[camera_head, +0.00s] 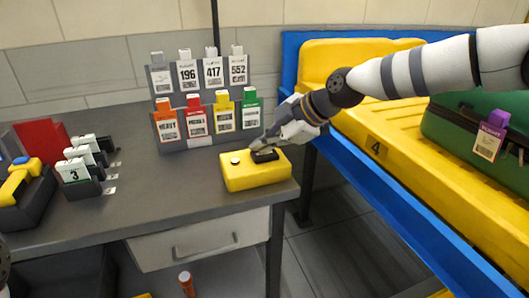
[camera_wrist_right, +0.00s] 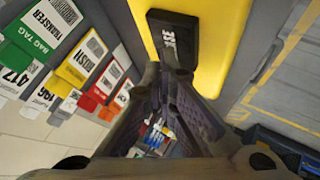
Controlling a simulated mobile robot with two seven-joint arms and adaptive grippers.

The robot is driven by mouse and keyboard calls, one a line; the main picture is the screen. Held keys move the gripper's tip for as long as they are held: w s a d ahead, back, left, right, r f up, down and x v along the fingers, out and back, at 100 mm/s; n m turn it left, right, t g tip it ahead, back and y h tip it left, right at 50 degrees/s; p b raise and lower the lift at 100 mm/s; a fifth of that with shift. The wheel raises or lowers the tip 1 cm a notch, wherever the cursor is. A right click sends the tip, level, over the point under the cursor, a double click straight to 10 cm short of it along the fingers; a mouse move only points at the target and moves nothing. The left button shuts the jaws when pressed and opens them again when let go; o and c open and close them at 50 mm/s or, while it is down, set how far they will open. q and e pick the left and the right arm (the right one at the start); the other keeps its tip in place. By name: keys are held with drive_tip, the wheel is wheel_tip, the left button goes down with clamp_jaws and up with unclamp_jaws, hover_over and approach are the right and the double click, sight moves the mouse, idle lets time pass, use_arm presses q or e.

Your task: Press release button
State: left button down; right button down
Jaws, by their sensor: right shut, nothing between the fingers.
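A yellow button box (camera_head: 252,178) sits on the right front corner of the grey desk. Its top has a small round pale button (camera_head: 235,160) on the left and a black plate (camera_head: 266,156) on the right. My right gripper (camera_head: 257,146) is shut and empty, its tips pointing down at the black plate's back edge. I cannot tell whether they touch. In the right wrist view the yellow box (camera_wrist_right: 213,70) lies beyond the fingertips (camera_wrist_right: 172,72), and the black plate (camera_wrist_right: 176,38) shows partly hidden white lettering.
A tag rack (camera_head: 200,143) with several tags stands behind the box. Numbered black holders (camera_head: 80,172) and a yellow-handled tool (camera_head: 18,182) are on the desk's left. At right, a yellow tray (camera_head: 375,148) with a green suitcase (camera_head: 460,125) rests on the blue conveyor (camera_head: 360,190).

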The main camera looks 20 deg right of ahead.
drive_tip(key=shift+f, duration=0.25)
drive_tip(key=shift+r, duration=0.15)
use_arm(q)
drive_tip(key=shift+w+r, duration=0.2)
use_arm(e)
drive_tip(key=shift+r, duration=0.8)
